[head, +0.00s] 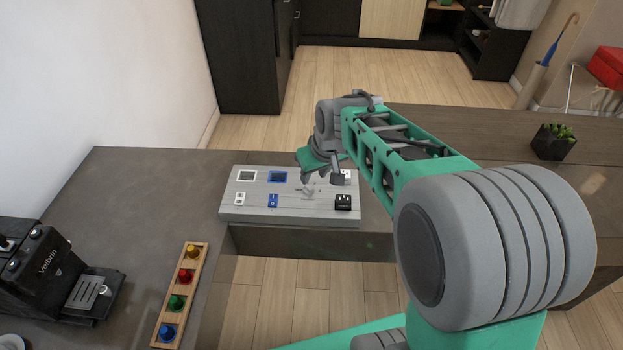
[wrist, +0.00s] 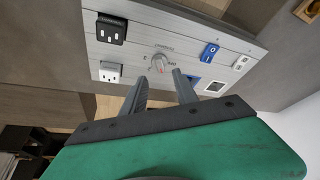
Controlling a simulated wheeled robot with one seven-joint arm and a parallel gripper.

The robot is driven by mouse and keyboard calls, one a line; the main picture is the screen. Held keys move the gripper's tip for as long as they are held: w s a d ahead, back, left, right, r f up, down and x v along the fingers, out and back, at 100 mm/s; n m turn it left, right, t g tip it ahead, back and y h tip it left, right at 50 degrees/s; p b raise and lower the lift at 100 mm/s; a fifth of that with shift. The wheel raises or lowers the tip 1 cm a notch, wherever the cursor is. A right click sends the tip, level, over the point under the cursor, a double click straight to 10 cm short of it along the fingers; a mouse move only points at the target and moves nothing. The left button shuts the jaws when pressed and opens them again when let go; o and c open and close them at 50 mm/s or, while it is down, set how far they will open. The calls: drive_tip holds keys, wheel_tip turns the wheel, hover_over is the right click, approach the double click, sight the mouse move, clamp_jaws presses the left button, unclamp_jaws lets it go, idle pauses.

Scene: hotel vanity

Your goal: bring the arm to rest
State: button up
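My arm reaches out over the counter in the head view, bent. My gripper (head: 322,180) is above the right half of a grey panel (head: 250,212) and partly hides it. In the wrist view my gripper (wrist: 160,74) has its two fingers apart with nothing between them. A round knob (wrist: 158,62) with a red mark on the panel lies just beyond the fingertips. I cannot tell whether the fingers touch the panel.
The panel carries a blue rocker switch (wrist: 209,52) and black (wrist: 111,29) and white (wrist: 110,71) sockets. A potted plant (head: 554,141) stands right.

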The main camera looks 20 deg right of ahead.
drive_tip(key=shift+v, duration=0.85)
drive_tip(key=s+r+m+p, duration=0.1)
drive_tip(key=s+r+p, duration=0.4)
drive_tip(key=s, duration=0.3)
drive_tip(key=s+a+r+m+g+h+p, duration=0.1)
drive_tip(key=s+r+p, duration=0.4)
drive_tip(key=s, duration=0.4)
drive_tip(key=shift+r, duration=0.25)
